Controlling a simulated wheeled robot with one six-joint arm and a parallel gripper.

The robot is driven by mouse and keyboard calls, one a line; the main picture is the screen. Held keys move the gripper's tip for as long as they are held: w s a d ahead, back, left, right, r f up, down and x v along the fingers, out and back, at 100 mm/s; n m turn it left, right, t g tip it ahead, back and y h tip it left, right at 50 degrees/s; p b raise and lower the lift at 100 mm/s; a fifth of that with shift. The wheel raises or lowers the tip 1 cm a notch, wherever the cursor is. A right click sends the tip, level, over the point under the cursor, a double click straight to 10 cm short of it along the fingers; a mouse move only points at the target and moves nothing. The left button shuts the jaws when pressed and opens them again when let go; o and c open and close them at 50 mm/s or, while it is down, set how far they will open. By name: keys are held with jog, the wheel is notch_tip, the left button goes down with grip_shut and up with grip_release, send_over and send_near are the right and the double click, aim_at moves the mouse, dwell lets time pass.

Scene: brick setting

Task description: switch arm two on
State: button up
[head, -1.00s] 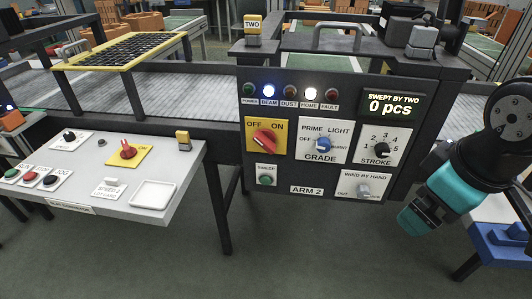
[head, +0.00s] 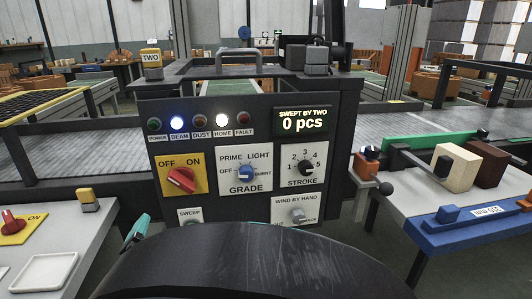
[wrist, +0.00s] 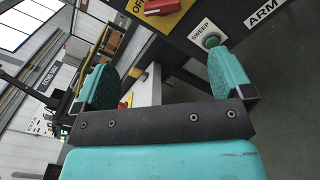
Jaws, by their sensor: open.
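The ARM 2 panel (head: 150,135) carries a yellow OFF/ON plate (head: 197,187) with a red rotary switch (head: 181,181). The switch handle slants, its upper end toward OFF. The POWER lamp (head: 154,125) is dark; the BEAM lamp (head: 178,123) and HOME lamp (head: 222,121) are lit. In the wrist view the red switch (wrist: 160,6) shows at the top edge, beyond my fingers. My gripper (wrist: 163,78) is open and empty, apart from the panel. In the head view my dark arm link hides most of the gripper; a teal part shows below the switch.
The green SWEEP button (wrist: 211,41) is close to the right finger in the wrist view. The GRADE knob (head: 246,172), STROKE knob (head: 305,167) and WIND BY HAND knob (head: 297,214) sit right of the switch. A white console (head: 95,222) stands left, a table with blocks right.

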aim_at(183, 184)
jog(key=p+x, duration=0.4)
jog(key=x, duration=1.3)
jog(key=shift+w+a+f+p, duration=0.1)
jog(key=shift+w+p, duration=0.05)
jog(key=shift+p, duration=0.15)
jog(key=c, duration=0.9)
